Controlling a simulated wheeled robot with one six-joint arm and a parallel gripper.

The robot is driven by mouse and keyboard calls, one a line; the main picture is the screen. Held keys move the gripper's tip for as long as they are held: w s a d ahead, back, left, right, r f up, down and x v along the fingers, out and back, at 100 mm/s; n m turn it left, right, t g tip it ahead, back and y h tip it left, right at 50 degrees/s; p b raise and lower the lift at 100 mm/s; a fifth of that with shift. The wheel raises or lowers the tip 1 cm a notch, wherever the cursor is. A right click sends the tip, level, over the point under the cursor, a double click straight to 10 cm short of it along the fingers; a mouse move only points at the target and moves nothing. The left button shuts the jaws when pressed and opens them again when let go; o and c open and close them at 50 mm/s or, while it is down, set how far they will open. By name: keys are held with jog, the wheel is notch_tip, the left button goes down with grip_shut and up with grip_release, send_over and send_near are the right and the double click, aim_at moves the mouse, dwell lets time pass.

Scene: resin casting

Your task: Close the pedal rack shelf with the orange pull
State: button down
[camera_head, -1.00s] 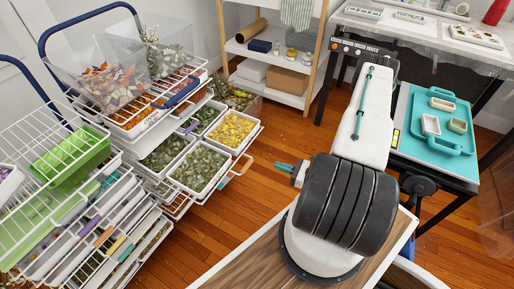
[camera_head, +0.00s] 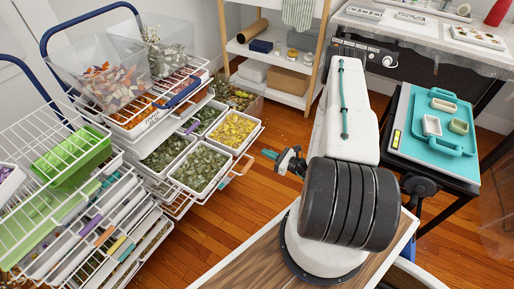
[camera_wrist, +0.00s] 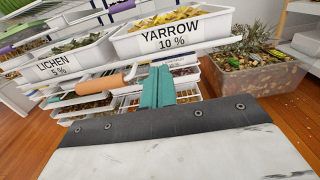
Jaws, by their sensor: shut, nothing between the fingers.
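The pulled-out white wire shelf (camera_head: 222,188) holds trays of green and yellow petals or leaves, and sticks out from the rack. Its orange pull (camera_head: 243,165) is at its front edge. In the wrist view the orange pull (camera_wrist: 104,82) is below trays labelled LICHEN (camera_wrist: 66,62) and YARROW (camera_wrist: 172,32). My gripper (camera_head: 269,154) is shut and empty, a little to the right of the pull in the head view. In the wrist view its teal fingers (camera_wrist: 157,87) are together, just right of the pull; whether they touch it is unclear.
Another rack at left has several coloured pulls, one of them orange (camera_head: 104,237). A clear bin of plants (camera_wrist: 252,72) stands on the floor by the rack. Wooden floor (camera_head: 205,235) is free in front of the rack.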

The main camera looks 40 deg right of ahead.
aim_at(247, 145)
jog(key=shift+x, duration=3.05)
